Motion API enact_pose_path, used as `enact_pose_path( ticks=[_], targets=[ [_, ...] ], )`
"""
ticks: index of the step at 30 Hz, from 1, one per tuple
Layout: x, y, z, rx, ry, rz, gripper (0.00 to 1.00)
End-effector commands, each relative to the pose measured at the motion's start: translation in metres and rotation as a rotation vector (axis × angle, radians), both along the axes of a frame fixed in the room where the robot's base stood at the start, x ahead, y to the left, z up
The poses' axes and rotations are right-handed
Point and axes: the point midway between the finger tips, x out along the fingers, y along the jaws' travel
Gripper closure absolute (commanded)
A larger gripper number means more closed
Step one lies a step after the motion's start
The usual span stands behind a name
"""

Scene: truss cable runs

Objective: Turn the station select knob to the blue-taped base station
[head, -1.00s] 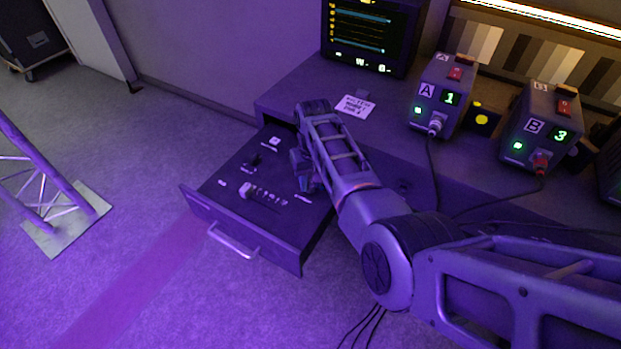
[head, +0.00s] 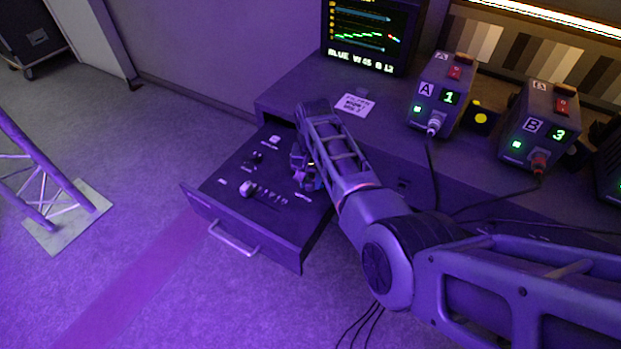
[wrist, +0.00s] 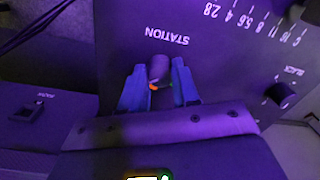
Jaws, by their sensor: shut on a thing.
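The station select knob (wrist: 158,68) is a small dark knob beside the word STATION in the wrist view. My gripper (wrist: 159,85) is closed around it, one blue finger on each side. In the head view my gripper (head: 304,168) is over the right part of the open drawer panel (head: 235,205), and the arm mostly hides the knob. Base station A (head: 440,95) shows a green 1 and has a pale cable plug. Base station B (head: 540,125) shows a green 3 and has a red plug. I cannot make out blue tape on either.
A monitor (head: 372,35) shows a trace and text starting with BLUE. A note card (head: 355,105) lies on the desk. The panel also carries a pale knob (head: 247,188) and a BLACK knob (wrist: 280,95). A truss foot plate (head: 68,220) stands left on open floor.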

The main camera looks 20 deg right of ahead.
Motion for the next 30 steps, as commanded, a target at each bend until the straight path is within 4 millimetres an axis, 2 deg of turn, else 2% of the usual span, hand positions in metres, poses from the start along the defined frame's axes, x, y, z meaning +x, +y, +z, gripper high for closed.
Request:
enact_pose_path(
  ticks=[6, 7, 15, 23, 26, 30],
  targets=[
    [0.0, 0.0, 0.0, 0.001, 0.0, -0.001, 1.0],
    [0.0, 0.0, 0.0, 0.001, 0.0, -0.001, 0.69],
    [0.0, 0.0, 0.0, 0.001, 0.0, 0.0, 0.44],
    [0.0, 0.0, 0.002, 0.0, 0.0, 0.0, 0.44],
    [0.001, -0.001, 0.011, -0.001, -0.003, 0.0, 0.44],
    [0.0, -0.001, 0.033, 0.0, -0.004, 0.001, 0.44]
  ],
)
